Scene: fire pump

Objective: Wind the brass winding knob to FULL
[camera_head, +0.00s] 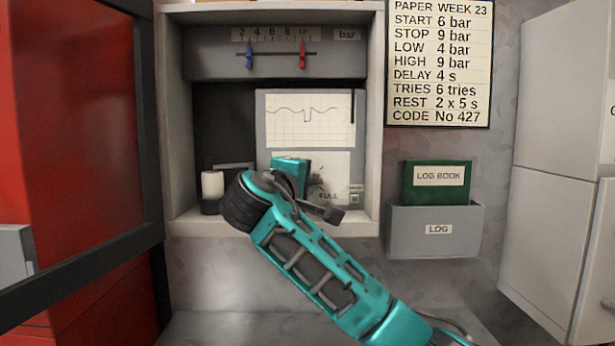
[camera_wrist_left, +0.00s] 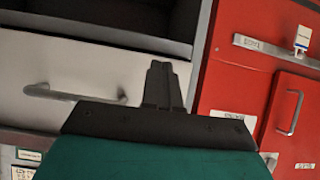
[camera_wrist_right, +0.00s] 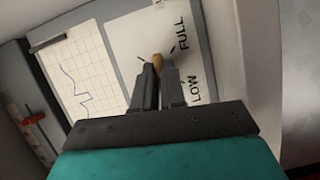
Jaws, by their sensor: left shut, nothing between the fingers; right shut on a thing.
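The brass winding knob (camera_wrist_right: 157,63) shows in the right wrist view as a small brass piece between the fingertips of my right gripper (camera_wrist_right: 159,72). The gripper is shut on it. The white plate (camera_wrist_right: 150,25) around the knob carries short dark marks and the words LOW and FULL. In the head view my teal right arm covers the knob, and only part of the plate with FULL (camera_head: 329,196) shows beside it. My left gripper (camera_wrist_left: 160,70) is shut and empty in the left wrist view, in front of grey and red cabinets.
The recorder box holds a paper chart (camera_head: 300,120) above the plate and a scale with blue and red pointers (camera_head: 303,55). A white-topped item (camera_head: 212,185) stands on its ledge. A log holder (camera_head: 436,232) hangs at right. An open dark-framed door (camera_head: 85,255) stands left.

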